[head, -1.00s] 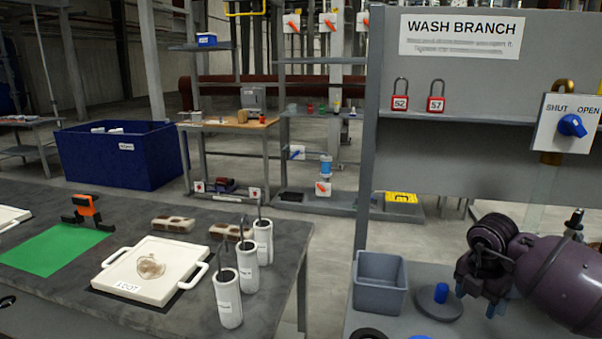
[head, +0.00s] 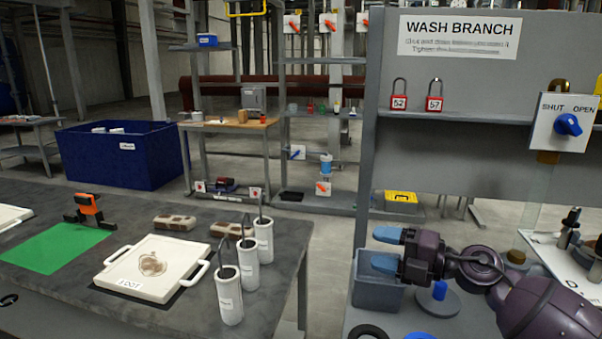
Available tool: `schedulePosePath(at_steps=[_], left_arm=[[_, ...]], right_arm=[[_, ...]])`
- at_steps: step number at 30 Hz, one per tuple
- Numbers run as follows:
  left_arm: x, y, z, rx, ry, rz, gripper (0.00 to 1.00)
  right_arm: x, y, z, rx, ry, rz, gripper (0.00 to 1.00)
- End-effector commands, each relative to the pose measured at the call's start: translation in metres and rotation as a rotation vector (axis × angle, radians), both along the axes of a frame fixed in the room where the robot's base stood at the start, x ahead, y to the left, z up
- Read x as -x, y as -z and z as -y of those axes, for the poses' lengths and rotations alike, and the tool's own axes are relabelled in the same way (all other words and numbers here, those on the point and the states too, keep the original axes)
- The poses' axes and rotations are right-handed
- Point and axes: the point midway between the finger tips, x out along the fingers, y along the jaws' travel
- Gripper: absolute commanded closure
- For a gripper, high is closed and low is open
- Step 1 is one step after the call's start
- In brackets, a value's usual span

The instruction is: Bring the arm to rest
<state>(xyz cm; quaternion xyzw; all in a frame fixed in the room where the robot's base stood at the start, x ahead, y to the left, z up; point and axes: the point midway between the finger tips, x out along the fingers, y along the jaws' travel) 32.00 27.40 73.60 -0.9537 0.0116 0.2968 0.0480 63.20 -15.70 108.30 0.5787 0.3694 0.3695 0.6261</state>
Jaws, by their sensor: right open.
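My right arm comes in from the lower right, and its right gripper (head: 388,250) is at the left end of it. Its two blue-tipped fingers point left and stand apart, with nothing between them. The gripper is in front of and over the grey bin (head: 378,288) on the right bench, hiding part of the bin's rim. I cannot tell whether it touches the bin. My left gripper is not in view.
Beside the bin, a round grey disc with a blue knob (head: 440,290) lies on the bench. The wash branch panel (head: 450,170) stands behind with two red padlocks and a blue-handled valve (head: 568,124). White canisters (head: 228,295) and a white tray (head: 115,282) stand on the left table.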

Motion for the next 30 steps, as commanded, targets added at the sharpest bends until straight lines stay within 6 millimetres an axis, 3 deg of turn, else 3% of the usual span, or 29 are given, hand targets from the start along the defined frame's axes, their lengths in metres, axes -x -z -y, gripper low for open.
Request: schedulePosePath(at_steps=[4,7,14,21,30], left_arm=[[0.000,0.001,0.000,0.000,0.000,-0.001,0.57],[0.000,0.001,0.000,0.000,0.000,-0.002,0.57],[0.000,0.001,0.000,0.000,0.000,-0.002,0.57],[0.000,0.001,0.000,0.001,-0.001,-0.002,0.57],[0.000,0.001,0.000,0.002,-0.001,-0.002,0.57]], right_arm=[[0.006,0.005,0.007,-0.293,0.159,-0.039,0.40],[0.009,0.022,0.023,-0.455,0.305,-0.117,0.40],[0.038,0.106,0.066,-0.719,0.665,-0.430,0.40],[0.106,0.206,0.091,-0.892,0.937,-0.814,0.40],[0.217,0.294,0.106,-1.092,1.155,-1.133,0.40]])
